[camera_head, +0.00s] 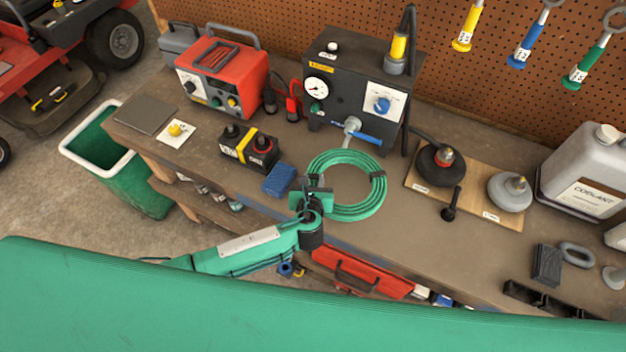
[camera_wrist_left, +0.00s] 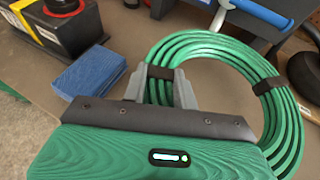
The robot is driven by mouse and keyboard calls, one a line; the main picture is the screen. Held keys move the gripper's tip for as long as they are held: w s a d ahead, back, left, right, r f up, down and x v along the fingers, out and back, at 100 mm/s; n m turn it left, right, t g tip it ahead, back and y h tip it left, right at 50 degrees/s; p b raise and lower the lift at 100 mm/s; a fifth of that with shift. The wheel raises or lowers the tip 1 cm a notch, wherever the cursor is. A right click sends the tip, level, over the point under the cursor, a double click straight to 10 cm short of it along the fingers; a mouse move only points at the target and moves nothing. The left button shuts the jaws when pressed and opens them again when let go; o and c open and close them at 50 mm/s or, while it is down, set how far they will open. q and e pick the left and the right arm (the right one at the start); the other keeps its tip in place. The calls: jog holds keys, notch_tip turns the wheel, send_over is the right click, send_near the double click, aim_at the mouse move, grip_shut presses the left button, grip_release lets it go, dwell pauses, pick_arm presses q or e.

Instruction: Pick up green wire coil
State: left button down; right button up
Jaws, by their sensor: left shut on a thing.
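The green wire coil (camera_head: 374,199) lies on the workbench in front of the dark test unit, with dark ties around its strands. It also shows in the left wrist view (camera_wrist_left: 285,115), to the right of and beyond the fingers. My left gripper (camera_head: 319,188) is at the coil's left side. In the left wrist view its two grey fingers (camera_wrist_left: 160,90) are shut on the coil's near-left strands, by a dark tie. I cannot tell whether the coil is lifted off the bench. My right gripper is not in view.
A blue sponge-like block (camera_head: 279,180) and a black and yellow battery (camera_head: 249,148) sit left of the coil. The dark unit (camera_head: 357,95) stands behind it. A wooden board (camera_head: 470,192) with dark and grey weights is to the right. A red toolbox (camera_head: 360,274) is below the bench edge.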

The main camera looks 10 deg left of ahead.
pick_arm(q)
notch_tip(320, 180, up, 4)
jog(key=p, duration=0.3)
jog(key=shift+f, duration=0.1)
notch_tip(320, 180, up, 3)
jog(key=shift+f+p, duration=0.2)
jog(key=shift+p, duration=0.65)
notch_tip(320, 180, up, 8)
jog(key=shift+r, duration=0.2)
